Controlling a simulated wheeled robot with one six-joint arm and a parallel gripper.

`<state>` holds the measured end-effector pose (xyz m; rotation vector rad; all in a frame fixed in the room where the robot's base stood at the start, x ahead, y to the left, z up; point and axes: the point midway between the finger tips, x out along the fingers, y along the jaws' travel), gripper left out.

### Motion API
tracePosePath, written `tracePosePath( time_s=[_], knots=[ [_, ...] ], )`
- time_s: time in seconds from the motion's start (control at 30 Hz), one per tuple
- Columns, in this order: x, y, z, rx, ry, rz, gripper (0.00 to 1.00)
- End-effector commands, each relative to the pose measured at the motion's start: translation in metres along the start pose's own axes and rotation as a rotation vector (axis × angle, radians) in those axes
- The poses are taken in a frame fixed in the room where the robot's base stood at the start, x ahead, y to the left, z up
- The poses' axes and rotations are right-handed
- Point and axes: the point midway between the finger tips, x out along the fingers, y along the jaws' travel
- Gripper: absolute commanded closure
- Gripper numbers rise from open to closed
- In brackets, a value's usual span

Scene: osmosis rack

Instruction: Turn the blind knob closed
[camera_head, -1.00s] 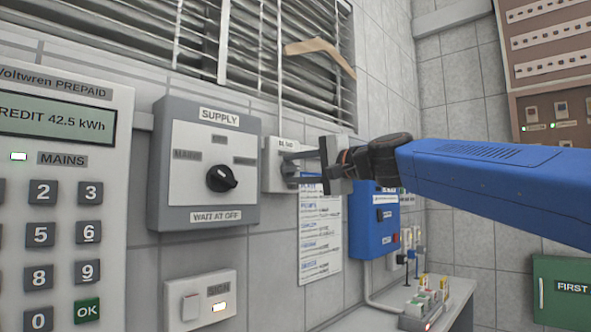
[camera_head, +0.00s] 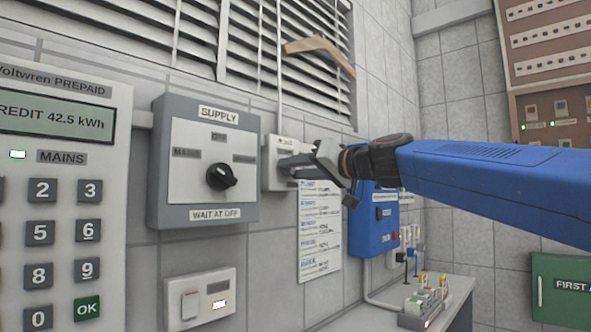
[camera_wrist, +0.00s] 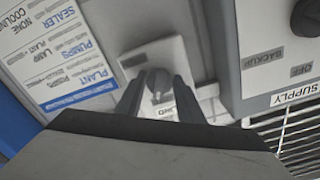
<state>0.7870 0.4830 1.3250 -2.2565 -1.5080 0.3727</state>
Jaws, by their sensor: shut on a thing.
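The blind knob (camera_wrist: 161,86) is a small grey knob on a white box (camera_head: 270,179) fixed to the tiled wall, right of the grey supply switch. In the wrist view it sits between my two dark fingers, and the box (camera_wrist: 183,56) is behind it. My gripper (camera_head: 291,163) is shut on the knob, reaching in from the right. In the head view the fingers and gripper body hide most of the knob. The window blind (camera_head: 285,45) above has tilted pale slats with dark gaps between them.
The supply switch (camera_head: 205,206) stands close left of the knob box. A prepaid meter (camera_head: 62,130) fills the far left. A paper list (camera_head: 320,235) hangs below my gripper. A blue box (camera_head: 372,236) and a small bench (camera_head: 455,295) are to the right.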

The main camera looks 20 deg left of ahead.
Motion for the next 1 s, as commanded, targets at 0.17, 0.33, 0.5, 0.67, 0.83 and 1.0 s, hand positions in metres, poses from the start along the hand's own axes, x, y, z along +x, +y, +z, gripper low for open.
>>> tracePosePath(
  time_s=[0.17,0.33,0.5,0.67,0.83,1.0],
  knots=[
    [0.0008,0.0021,0.0025,-0.157,-0.005,0.0,0.88],
    [0.0009,0.0028,0.0023,-0.288,-0.005,-0.001,0.88],
    [0.0009,0.0034,0.0021,-0.39,-0.005,-0.001,0.88],
    [0.0009,0.0037,0.002,-0.454,-0.005,-0.001,0.88],
    [0.0009,0.0039,0.0019,-0.489,-0.005,-0.001,0.88],
    [0.0009,0.0039,0.0017,-0.5,-0.005,-0.001,0.88]
  ],
)
